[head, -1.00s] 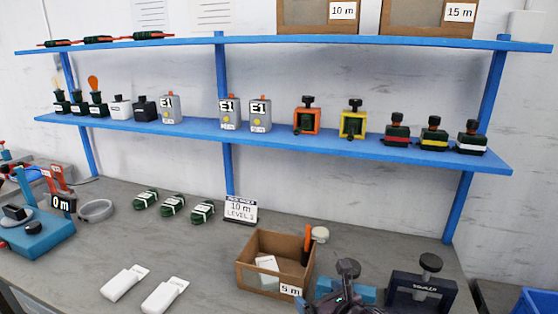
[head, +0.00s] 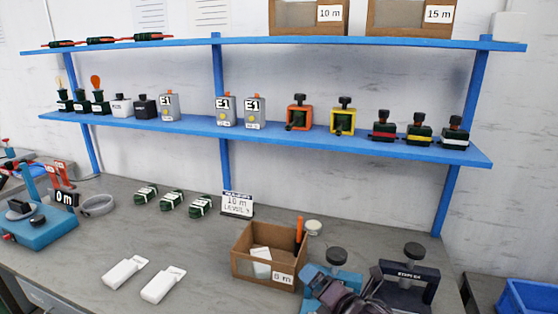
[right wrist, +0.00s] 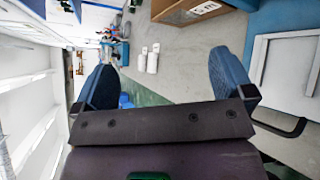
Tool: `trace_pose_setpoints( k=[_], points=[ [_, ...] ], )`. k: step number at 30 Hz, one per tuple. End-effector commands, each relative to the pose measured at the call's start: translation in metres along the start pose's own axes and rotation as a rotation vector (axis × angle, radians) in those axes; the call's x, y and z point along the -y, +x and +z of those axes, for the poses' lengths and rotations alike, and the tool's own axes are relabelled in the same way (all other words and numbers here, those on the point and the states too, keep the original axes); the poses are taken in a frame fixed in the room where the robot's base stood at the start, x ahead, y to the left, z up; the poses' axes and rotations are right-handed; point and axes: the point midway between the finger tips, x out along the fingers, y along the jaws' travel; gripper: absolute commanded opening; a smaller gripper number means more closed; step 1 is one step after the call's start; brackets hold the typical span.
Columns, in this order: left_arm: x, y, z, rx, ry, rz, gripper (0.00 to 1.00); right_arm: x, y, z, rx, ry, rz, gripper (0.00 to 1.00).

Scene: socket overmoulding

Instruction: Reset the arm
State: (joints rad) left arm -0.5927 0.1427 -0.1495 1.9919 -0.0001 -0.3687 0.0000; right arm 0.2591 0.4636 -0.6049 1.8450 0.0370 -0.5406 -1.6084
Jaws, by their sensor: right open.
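My right gripper (head: 335,290) is at the bottom of the head view, right of the cardboard box (head: 262,267) and in front of the blue clamp with a black knob (head: 345,277). In the right wrist view my right gripper (right wrist: 162,62) has its two blue fingers wide apart with nothing between them. Part of the right arm hides the lower part of the blue clamp and the left side of the dark clamp (head: 408,272). My left gripper is in neither view.
Two white pieces (head: 142,277) lie on the grey bench (head: 200,240), left of the box. Green cable bundles (head: 172,200) and a level sign (head: 237,204) stand behind. A blue shelf (head: 300,134) holds several moulds. A blue bin (head: 528,297) is at lower right.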

Motion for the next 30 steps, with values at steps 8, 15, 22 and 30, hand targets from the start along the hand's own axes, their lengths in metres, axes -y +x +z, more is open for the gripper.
trace_pose_setpoints(
  k=[8,15,22,30],
  points=[
    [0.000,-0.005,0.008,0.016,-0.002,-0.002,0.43,-0.002,-0.012,0.010,0.038,0.583,0.058,0.99],
    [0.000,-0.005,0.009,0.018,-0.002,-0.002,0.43,0.019,-0.034,0.011,0.076,1.128,0.097,0.99],
    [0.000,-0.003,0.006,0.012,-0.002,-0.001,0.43,0.070,-0.075,0.004,0.171,1.692,0.133,0.99],
    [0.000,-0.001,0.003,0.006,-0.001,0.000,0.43,0.158,-0.156,-0.026,0.407,2.071,0.127,0.99]
  ],
)
